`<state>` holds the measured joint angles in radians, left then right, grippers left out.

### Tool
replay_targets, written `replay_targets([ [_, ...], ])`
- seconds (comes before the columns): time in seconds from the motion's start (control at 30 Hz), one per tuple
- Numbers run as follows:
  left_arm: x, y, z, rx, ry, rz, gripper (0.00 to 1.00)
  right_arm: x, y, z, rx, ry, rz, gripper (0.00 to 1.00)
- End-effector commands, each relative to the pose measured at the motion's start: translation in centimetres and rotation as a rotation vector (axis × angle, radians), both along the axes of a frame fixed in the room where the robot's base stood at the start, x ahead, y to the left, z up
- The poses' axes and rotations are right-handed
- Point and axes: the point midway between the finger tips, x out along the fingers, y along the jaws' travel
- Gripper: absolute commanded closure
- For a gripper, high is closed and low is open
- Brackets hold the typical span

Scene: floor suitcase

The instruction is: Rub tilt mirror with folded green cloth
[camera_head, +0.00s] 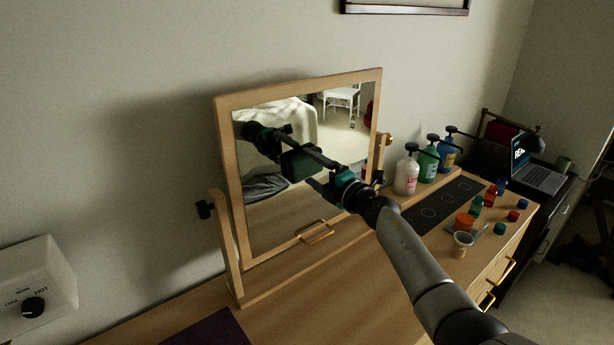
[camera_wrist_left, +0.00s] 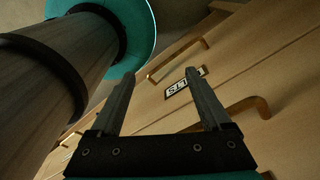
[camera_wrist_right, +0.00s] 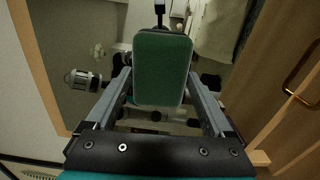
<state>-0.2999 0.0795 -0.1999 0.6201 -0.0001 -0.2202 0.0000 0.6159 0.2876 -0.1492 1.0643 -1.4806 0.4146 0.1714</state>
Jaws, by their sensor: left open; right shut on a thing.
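The tilt mirror (camera_head: 232,185) stands on the wooden dresser in a light wood frame, tilted between two side posts. My right gripper (camera_head: 322,172) reaches in front of the glass, shut on the folded green cloth (camera_head: 298,165). In the right wrist view the cloth (camera_wrist_right: 162,68) is a dark green rounded pad between the fingertips, facing the mirror. Whether it touches the glass I cannot tell. The gripper's reflection shows in the glass. My left gripper (camera_wrist_left: 160,85) is open and empty in front of the wooden drawer fronts, outside the head view.
A white pump bottle (camera_head: 406,175), a green one (camera_head: 428,163) and a blue one (camera_head: 447,153) stand right of the mirror. A dark mat (camera_head: 443,205), a small cup (camera_head: 462,244) and several small coloured jars lie nearer. A white control box (camera_head: 38,290) is at left.

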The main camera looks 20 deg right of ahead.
Motion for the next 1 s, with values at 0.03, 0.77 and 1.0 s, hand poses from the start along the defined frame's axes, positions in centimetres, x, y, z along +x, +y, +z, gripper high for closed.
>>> replay_targets([
  [0.03,0.0,0.0,-0.1,0.0,0.0,0.0,0.19,0.2,-0.3,0.2,0.0,-0.004,-0.006,0.58],
  [0.77,0.0,0.0,-2.0,0.0,0.0,0.0,0.19,1.2,-3.9,0.3,0.0,-0.004,-0.005,0.58],
  [1.0,0.0,0.0,-0.6,0.0,0.0,0.0,0.19,0.7,-2.4,0.4,0.002,-0.002,-0.003,0.58],
])
